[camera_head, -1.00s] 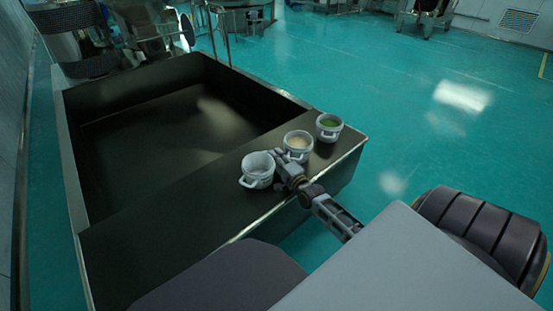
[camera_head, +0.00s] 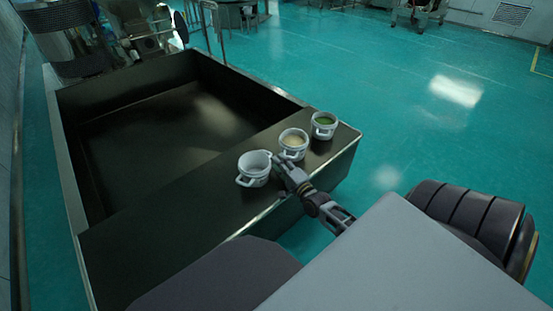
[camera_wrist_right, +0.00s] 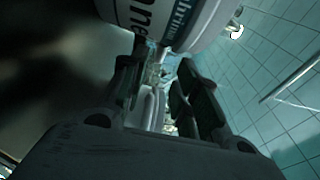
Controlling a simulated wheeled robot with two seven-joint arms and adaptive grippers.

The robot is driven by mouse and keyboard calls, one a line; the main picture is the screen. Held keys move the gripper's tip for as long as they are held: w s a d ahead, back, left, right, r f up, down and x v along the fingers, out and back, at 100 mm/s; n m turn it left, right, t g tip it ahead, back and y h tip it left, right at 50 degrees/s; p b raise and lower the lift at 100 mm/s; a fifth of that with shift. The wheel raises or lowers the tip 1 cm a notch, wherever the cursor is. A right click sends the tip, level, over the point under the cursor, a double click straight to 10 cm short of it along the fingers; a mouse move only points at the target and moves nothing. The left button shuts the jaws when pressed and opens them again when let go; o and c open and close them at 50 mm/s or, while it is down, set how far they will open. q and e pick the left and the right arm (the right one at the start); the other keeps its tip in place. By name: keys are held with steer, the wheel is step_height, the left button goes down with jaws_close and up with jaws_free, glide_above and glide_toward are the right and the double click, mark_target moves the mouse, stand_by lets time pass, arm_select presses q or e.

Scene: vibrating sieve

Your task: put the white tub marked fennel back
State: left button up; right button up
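Three white tubs stand in a row on the dark ledge: a near one that looks empty (camera_head: 254,179), a middle one with cream contents (camera_head: 292,153) and a far one with green contents (camera_head: 323,132). My right gripper (camera_head: 280,163) is beside the near and middle tubs, low at the ledge. In the right wrist view a white tub (camera_wrist_right: 190,20) with part of a word, "nne", fits the fennel tub and sits just beyond the fingers. The right gripper (camera_wrist_right: 160,85) has its fingers apart there. I cannot tell which tub in the head view bears that label. My left gripper is not in view.
A large dark open basin (camera_head: 170,115) lies left of the ledge (camera_head: 185,225), whose near part is clear. Green floor (camera_head: 400,100) is free to the right. Metal machinery (camera_head: 80,40) stands at the back left.

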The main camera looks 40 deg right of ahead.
steer(key=s, duration=0.3)
steer(key=shift+s+a+p, duration=0.1)
steer(key=shift+a+p, duration=0.05)
steer(key=shift+p, duration=0.25)
steer(key=shift+s+p, duration=0.3)
steer(key=shift+s, duration=0.75)
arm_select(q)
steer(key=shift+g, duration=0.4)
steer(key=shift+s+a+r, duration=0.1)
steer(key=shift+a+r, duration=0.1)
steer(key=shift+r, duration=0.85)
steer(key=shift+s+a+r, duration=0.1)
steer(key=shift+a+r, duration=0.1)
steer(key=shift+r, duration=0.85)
arm_select(e)
steer(key=shift+s+a, duration=0.1)
steer(key=shift+s, duration=0.55)
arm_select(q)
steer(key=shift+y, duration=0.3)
